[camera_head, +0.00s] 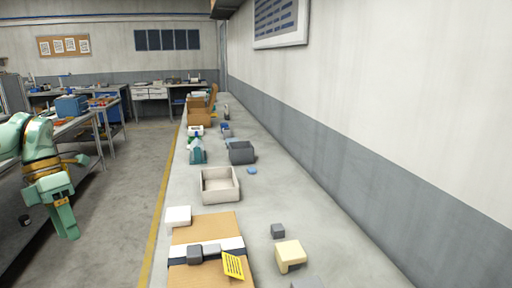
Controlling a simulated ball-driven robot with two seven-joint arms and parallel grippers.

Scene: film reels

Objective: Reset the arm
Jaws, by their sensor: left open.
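My left arm comes in at the left edge, pale green with brass-coloured bands. Its gripper (60,215) hangs pointing down over the floor, left of the long bench and beside a lower table. Its jaws are open and I see nothing between them. It touches nothing that I can make out. My right gripper is not in view.
The long grey bench (262,205) runs along the right wall. On it are a beige open bin (219,185), a dark grey bin (241,153), a cardboard box (210,228), a cream block (290,255) and a teal bottle (197,155). The floor (130,190) between is clear.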

